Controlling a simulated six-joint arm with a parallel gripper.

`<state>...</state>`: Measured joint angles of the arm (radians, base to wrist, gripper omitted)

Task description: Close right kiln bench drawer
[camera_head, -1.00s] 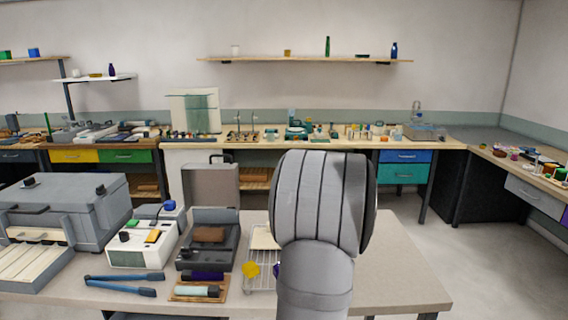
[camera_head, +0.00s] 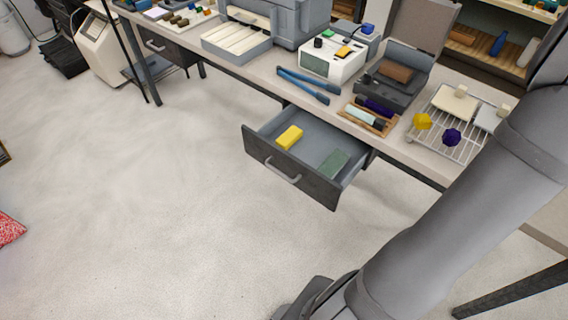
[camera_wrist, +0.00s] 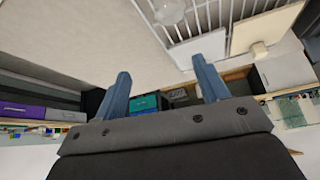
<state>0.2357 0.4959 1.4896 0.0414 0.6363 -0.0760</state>
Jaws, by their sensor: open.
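The right kiln bench drawer (camera_head: 300,188) is pulled out from under the bench (camera_head: 262,72) in the head view. It has a dark grey front with a light bar handle (camera_head: 282,171). A yellow block (camera_head: 289,137) and a grey-green flat piece (camera_head: 333,163) lie inside it. My gripper's two blue-grey fingers show in the wrist view (camera_wrist: 162,90), spread apart with nothing between them. The gripper itself is not seen in the head view, where my arm crosses the right side. The drawer is not seen in the wrist view.
On the bench top lie blue tongs (camera_head: 305,85), an open grey case (camera_head: 395,85), a white device (camera_head: 333,60) and a wire rack (camera_head: 447,125). A second, shut drawer (camera_head: 170,48) is farther left. The floor (camera_head: 160,200) before the open drawer is clear.

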